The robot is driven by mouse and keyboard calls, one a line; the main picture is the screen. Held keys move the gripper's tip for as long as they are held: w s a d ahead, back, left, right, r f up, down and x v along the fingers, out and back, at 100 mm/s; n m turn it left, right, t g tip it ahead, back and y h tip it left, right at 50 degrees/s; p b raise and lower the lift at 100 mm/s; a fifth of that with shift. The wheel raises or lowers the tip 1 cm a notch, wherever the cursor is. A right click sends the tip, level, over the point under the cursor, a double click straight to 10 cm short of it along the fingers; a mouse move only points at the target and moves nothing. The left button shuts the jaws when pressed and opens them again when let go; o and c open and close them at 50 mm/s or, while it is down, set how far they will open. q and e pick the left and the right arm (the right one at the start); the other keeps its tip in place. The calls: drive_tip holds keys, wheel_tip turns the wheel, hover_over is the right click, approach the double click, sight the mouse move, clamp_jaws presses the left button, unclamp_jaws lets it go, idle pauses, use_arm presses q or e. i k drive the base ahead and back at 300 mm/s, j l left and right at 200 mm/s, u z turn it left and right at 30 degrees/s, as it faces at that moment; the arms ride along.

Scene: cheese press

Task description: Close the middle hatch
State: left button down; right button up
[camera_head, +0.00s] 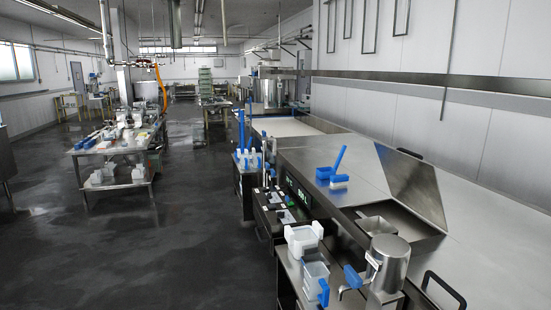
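The press (325,170) is a long steel counter running away from me on the right in the head view. Its middle hatch (412,188) is a flat steel panel. It stands tilted up, open, at the right side of a dark opening (408,222) in the counter top. The surface left of the opening is flat. Neither of my grippers shows in this view, so their states cannot be seen.
A blue-handled brush (338,182) lies on the counter left of the hatch. A steel jug (387,265), white tubs (303,240) and a blue-handled scoop (317,282) stand on the near shelf. A black handle (443,291) is on the near cover.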

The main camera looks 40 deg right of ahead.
sight(413, 181)
drive_tip(key=i+z, duration=0.2)
drive_tip(key=i, duration=0.15)
drive_tip(key=i+j+z, duration=0.2)
drive_tip(key=i, duration=0.15)
drive_tip(key=i+z, duration=0.25)
drive_tip(key=z, duration=0.25)
drive_tip(key=i+j+z, duration=0.1)
drive_tip(key=z, duration=0.4)
drive_tip(key=i+j+z, duration=0.25)
drive_tip(key=z, duration=0.2)
drive_tip(key=i+j+z, duration=0.2)
drive_tip(key=z, duration=0.3)
